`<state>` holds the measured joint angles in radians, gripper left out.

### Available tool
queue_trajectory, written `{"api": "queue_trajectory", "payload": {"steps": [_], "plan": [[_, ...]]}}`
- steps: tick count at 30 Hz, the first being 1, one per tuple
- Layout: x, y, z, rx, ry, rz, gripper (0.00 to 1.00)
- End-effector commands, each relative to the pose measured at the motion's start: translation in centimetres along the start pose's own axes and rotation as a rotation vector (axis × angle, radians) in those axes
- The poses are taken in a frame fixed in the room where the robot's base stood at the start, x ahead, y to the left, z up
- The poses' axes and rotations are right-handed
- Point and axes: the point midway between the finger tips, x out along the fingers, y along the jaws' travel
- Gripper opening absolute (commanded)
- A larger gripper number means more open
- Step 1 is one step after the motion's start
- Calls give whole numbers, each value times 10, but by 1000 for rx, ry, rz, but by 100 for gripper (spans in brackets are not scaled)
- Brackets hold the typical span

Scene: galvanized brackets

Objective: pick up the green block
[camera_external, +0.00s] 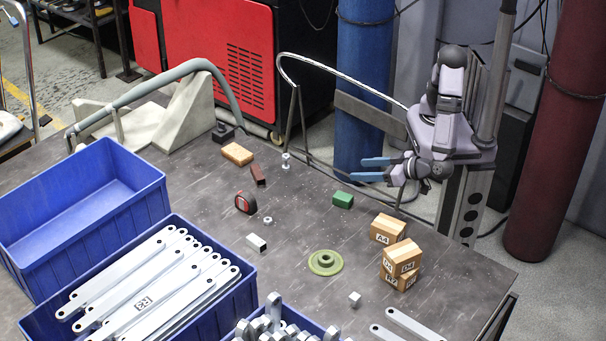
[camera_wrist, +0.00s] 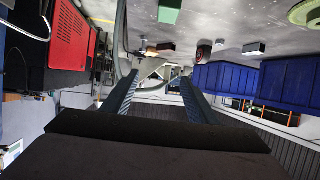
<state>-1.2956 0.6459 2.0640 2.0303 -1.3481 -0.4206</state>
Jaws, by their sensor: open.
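The green block (camera_external: 343,200) lies on the dark table near its far edge, left of the small cartons. It also shows at the top of the wrist view (camera_wrist: 169,12), which is upside down. My gripper (camera_external: 364,169) is open and empty, with its two blue-grey fingers pointing left in the external view. In that picture it appears just above the block and apart from it. In the wrist view the fingers (camera_wrist: 159,78) are spread with nothing between them.
Small cartons (camera_external: 388,228) stand right of the block, and a green flanged disc (camera_external: 325,262) lies in front. A tape measure (camera_external: 245,202) and a brown block (camera_external: 258,174) are to the left. Blue crates (camera_external: 150,195) fill the left side. The table around the block is clear.

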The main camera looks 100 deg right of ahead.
Motion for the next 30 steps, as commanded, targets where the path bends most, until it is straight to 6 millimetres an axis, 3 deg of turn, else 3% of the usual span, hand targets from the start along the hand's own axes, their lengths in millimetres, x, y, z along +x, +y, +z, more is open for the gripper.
{"api": "queue_trajectory", "payload": {"steps": [1, 6, 12, 30], "plan": [[8, 1, 18, -8, 2, 3, 53], [28, 0, 66, -5, 1, 2, 53], [40, -1, 96, 0, 0, -2, 53], [64, -1, 101, 3, -1, -2, 53]]}}
